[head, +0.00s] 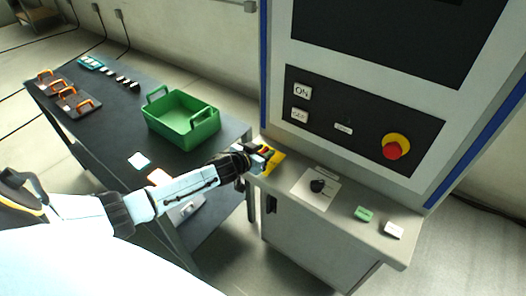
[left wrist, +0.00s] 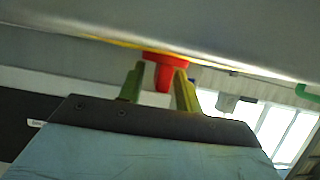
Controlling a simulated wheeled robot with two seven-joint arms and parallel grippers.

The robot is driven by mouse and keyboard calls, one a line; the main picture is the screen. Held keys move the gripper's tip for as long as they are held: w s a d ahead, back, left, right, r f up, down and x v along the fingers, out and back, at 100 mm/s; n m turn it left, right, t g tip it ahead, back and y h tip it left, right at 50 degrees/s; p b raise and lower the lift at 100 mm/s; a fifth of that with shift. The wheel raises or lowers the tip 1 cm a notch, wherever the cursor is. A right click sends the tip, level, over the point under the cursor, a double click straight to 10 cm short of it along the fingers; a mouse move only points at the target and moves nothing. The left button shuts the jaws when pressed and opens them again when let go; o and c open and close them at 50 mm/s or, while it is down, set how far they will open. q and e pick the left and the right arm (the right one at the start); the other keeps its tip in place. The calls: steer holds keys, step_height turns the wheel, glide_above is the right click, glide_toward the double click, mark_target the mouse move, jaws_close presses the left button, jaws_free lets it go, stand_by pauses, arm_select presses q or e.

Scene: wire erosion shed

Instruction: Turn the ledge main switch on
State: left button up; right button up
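The ledge main switch, a red handle (head: 266,150) on a yellow plate (head: 276,163), sits at the left end of the grey machine ledge (head: 300,215). My left gripper (head: 262,158) is at this switch and partly hides it in the head view. In the left wrist view the red handle (left wrist: 164,68) shows between the two greenish fingers (left wrist: 160,88) of my left gripper. The fingers stand apart, one on each side of the handle; I cannot tell whether they touch it. My right gripper is not in view.
A black rotary knob (head: 318,186), a green button (head: 364,214) and a white block (head: 394,230) are further right on the ledge. The panel above has an ON button (head: 302,91) and a red emergency stop (head: 392,150). A green crate (head: 183,120) stands on the dark table (head: 105,150).

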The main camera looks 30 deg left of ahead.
arm_select(q)
jaws_close()
stand_by(0.3)
